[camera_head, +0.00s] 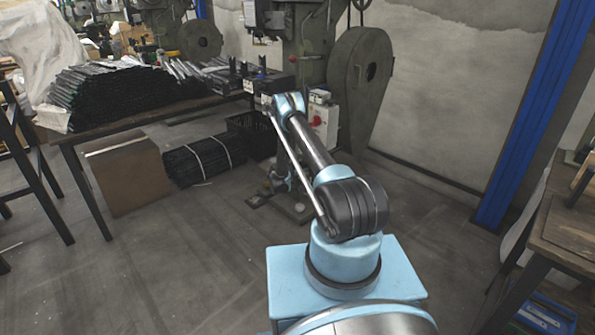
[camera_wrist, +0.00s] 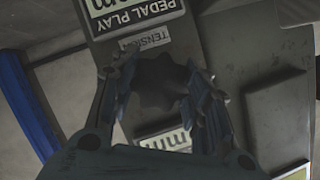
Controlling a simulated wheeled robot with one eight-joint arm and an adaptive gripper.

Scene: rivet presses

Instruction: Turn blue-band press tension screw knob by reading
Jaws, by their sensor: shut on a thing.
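In the wrist view, the dark lobed tension screw knob (camera_wrist: 158,80) sits on a grey panel, below a partly covered "TENSION" label (camera_wrist: 138,52). My gripper (camera_wrist: 160,90) has one finger on each side of the knob and is shut on it. A "PEDAL PLAY" plate (camera_wrist: 130,12) is above, and a white reading plate marked "mm" (camera_wrist: 168,139) shows below, partly hidden by the gripper; I cannot read a value. In the head view, my arm reaches to a green-grey press (camera_head: 310,45) with a large flywheel (camera_head: 360,75). No blue band can be made out.
A table (camera_head: 150,117) with piles of dark rods stands left of the press. A cardboard box (camera_head: 122,172) and rod bundles (camera_head: 205,160) lie below it. A blue pillar (camera_head: 535,115) and a bench (camera_head: 570,225) are at right. Floor between is clear.

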